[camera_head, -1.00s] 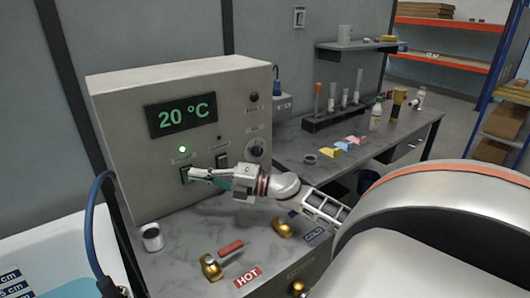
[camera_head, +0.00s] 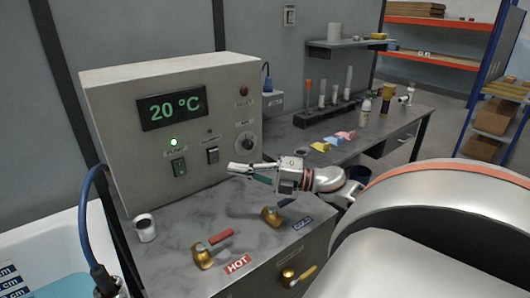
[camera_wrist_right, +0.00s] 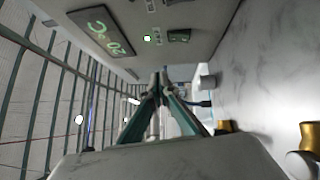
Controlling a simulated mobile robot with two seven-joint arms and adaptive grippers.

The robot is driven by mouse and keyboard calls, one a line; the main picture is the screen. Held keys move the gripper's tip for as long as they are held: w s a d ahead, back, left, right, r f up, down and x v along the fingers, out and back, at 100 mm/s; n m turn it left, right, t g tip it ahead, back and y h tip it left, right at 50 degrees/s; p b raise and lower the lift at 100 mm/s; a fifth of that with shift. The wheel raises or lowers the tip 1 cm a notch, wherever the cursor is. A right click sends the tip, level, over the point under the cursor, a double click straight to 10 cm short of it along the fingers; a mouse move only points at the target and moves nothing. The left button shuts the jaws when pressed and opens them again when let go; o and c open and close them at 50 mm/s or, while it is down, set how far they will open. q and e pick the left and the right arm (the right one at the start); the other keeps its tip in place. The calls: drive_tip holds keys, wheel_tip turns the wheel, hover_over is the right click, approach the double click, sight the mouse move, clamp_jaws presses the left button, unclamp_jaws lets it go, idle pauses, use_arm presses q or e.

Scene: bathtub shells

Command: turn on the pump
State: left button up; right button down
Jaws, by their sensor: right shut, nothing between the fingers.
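The grey control box (camera_head: 215,105) stands on the counter with a green "20 °C" display (camera_head: 171,107). Below it are two rocker switches with small labels that I cannot read clearly. The left switch (camera_head: 179,168) is greenish and has a lit green lamp (camera_head: 174,142) above it. The right switch (camera_head: 212,155) is dark, and the lamp above it looks unlit. My right gripper (camera_head: 238,168) is shut and empty, in front of the box to the right of both switches and apart from them. Its closed fingertips (camera_wrist_right: 160,82) show in the wrist view. My left gripper is not in view.
A dial (camera_head: 244,141) and a dark red lamp (camera_head: 243,91) are on the box's right side. A red-handled HOT valve (camera_head: 203,256) and blue-handled COLD valve (camera_head: 272,216) sit on the counter, beside a white cup (camera_head: 145,228). A tub (camera_head: 50,240) is at left.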

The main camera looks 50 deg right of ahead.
drive_tip(key=v, duration=0.7)
drive_tip(key=shift+s+r, duration=0.2)
drive_tip(key=shift+r, duration=0.55)
drive_tip(key=shift+d, duration=0.1)
